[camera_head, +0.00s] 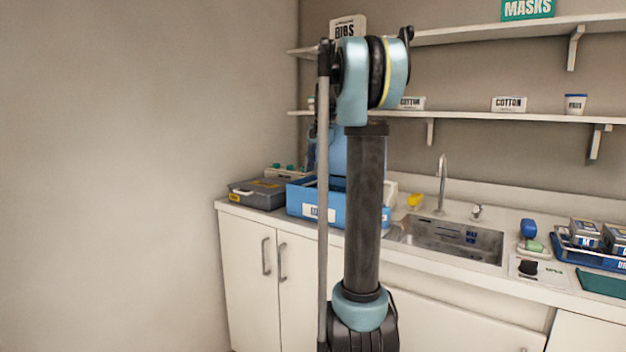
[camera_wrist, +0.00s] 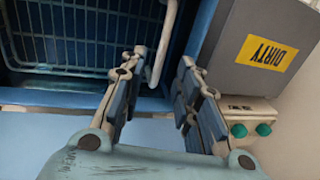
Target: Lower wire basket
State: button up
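In the wrist view, the wire basket (camera_wrist: 80,35) shows as a blue-grey wire grid at the upper left, inside a blue bin (camera_wrist: 70,97). A pale bent bar (camera_wrist: 163,45), seemingly the basket's handle, reaches down to between the fingertips, closer to the left finger. My gripper (camera_wrist: 158,68) is open, with a clear gap between its fingers; I cannot tell whether either touches the bar. In the head view, the blue bin (camera_head: 303,198) with a white label stands on the counter left of the sink, partly behind my arm. The basket and fingertips are hidden there.
A grey case marked DIRTY (camera_wrist: 262,48) stands right beside the bin; it also shows in the head view (camera_head: 257,194). A box with green knobs (camera_wrist: 245,118) is near the right finger. The sink (camera_head: 450,240) and blue tray (camera_head: 590,255) lie to the right. Shelves hang above.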

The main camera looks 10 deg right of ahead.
notch_tip(320, 180, up, 7)
jog(key=shift+s+d, duration=0.45)
jog(key=shift+f, duration=0.1)
